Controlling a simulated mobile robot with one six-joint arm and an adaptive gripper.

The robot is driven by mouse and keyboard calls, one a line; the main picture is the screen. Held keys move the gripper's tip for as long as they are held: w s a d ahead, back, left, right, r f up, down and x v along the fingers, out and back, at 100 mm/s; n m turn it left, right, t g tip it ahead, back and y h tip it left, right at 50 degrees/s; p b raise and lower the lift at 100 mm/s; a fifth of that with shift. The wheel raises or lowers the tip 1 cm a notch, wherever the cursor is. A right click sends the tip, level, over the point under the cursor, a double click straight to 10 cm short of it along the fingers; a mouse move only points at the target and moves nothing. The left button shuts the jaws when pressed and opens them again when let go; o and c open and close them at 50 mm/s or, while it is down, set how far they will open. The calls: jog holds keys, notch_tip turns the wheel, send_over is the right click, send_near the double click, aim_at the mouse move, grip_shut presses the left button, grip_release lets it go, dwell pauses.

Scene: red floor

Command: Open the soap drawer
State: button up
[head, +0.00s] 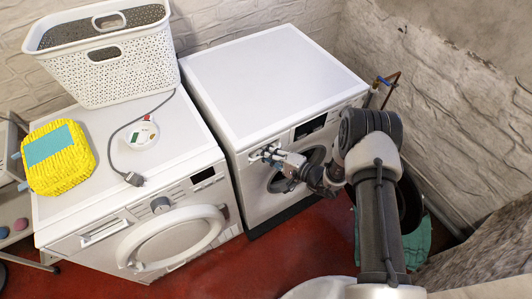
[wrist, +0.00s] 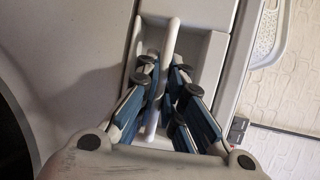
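The soap drawer (wrist: 205,48) is the pale panel with a recess at the upper left of the right washing machine's front (head: 255,157). It looks closed. A light bar handle (wrist: 171,38) crosses its recess, upright in the wrist view. My gripper (wrist: 166,72) has one blue-padded finger on each side of this bar, and the pads appear to press on it. In the head view my gripper (head: 270,155) reaches the drawer from the right. My fingers hide the middle of the bar, and the exact contact is hard to see.
The right washing machine's top (head: 270,80) is bare. Its round door (head: 285,178) lies below and right of the drawer. The left washing machine (head: 130,215) stands close by, carrying a white basket (head: 115,75) and a yellow cloth item (head: 70,178). Red floor (head: 290,235) is free in front.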

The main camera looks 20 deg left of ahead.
grip_shut()
jog(key=s+d+p, duration=0.2)
jog(key=s+d, duration=0.7)
jog(key=d, duration=0.2)
jog(key=shift+s+d, duration=0.25)
jog(key=shift+s, duration=0.1)
jog(key=shift+o, duration=1.4)
grip_release()
jog(key=v, duration=1.2)
